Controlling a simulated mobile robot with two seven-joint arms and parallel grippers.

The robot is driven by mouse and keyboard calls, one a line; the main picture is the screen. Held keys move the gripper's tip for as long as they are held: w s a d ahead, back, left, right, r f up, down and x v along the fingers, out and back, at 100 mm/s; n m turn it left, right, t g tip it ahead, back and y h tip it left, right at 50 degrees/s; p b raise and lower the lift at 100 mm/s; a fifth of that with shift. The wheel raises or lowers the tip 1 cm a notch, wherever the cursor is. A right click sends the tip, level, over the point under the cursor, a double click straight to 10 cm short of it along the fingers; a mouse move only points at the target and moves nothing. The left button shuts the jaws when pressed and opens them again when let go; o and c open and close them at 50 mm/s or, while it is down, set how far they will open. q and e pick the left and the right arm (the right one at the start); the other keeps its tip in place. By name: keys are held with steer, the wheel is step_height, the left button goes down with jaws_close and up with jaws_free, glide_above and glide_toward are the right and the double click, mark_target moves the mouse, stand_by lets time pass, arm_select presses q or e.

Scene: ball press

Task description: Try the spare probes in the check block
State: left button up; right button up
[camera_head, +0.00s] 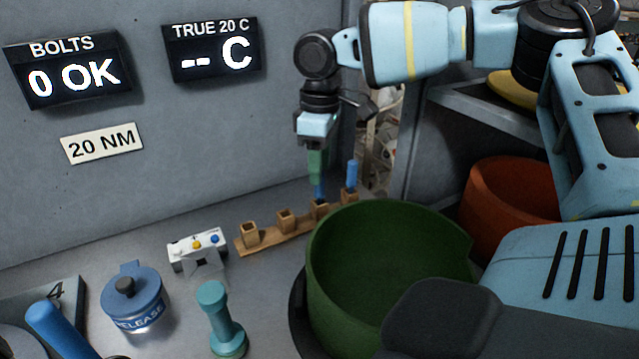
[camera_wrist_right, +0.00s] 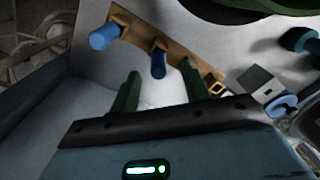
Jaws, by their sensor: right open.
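A wooden rack (camera_head: 267,236) with a row of square sockets stands on the bench by the back wall. One blue probe (camera_head: 352,172) stands upright in its far right socket. A second blue probe (camera_head: 319,191) is in the neighbouring socket, directly below my right gripper (camera_head: 318,172). The two left sockets are empty. In the right wrist view my open green fingers (camera_wrist_right: 160,88) are either side of the line to the second probe (camera_wrist_right: 158,63), apart from it. A small white block (camera_head: 197,246) with coloured dots sits left of the rack; I cannot tell if it is the check block. My left gripper is out of view.
A large green bin (camera_head: 335,290) stands close in front of the rack. A red-brown bin (camera_head: 500,195) is at right. A teal dumbbell-shaped piece (camera_head: 217,315) and a blue "RELEASE" pot (camera_head: 140,300) stand in front. The temperature display (camera_head: 212,48) reads "-- C".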

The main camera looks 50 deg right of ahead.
step_height(320, 180, down, 5)
steer(key=shift+w+d+r, duration=0.1)
steer(key=shift+w+r, duration=0.05)
steer(key=shift+r, duration=0.05)
jaws_close()
steer(key=shift+r, duration=5.1)
